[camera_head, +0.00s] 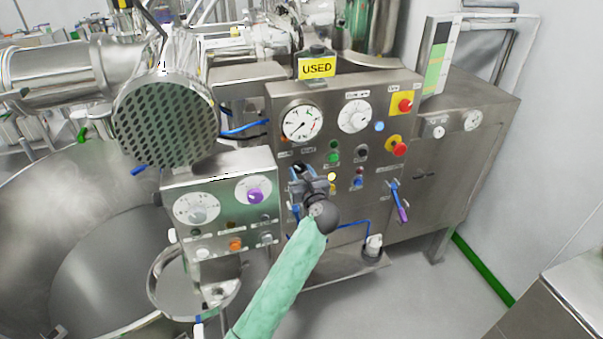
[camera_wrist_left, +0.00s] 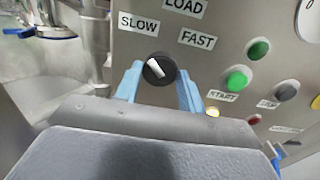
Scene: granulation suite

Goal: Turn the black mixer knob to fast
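The black mixer knob (camera_wrist_left: 159,68) with a white pointer mark shows in the left wrist view, below the SLOW and FAST labels. Its white mark slants toward the upper left, on the SLOW side. My left gripper (camera_wrist_left: 158,82) is open, with one blue finger on each side of the knob. Small gaps seem to show between fingers and knob; I cannot tell whether either touches. In the head view my left gripper (camera_head: 305,178) is at the front of the steel control panel (camera_head: 290,92), and it hides the knob. My right gripper is not in view.
Green buttons (camera_wrist_left: 238,79) sit right of the knob in the wrist view. In the head view, red stop buttons (camera_head: 399,149), gauges (camera_head: 301,122) and a smaller control box (camera_head: 222,212) are close by. A steel bowl (camera_head: 60,240) stands left. Floor is clear at right.

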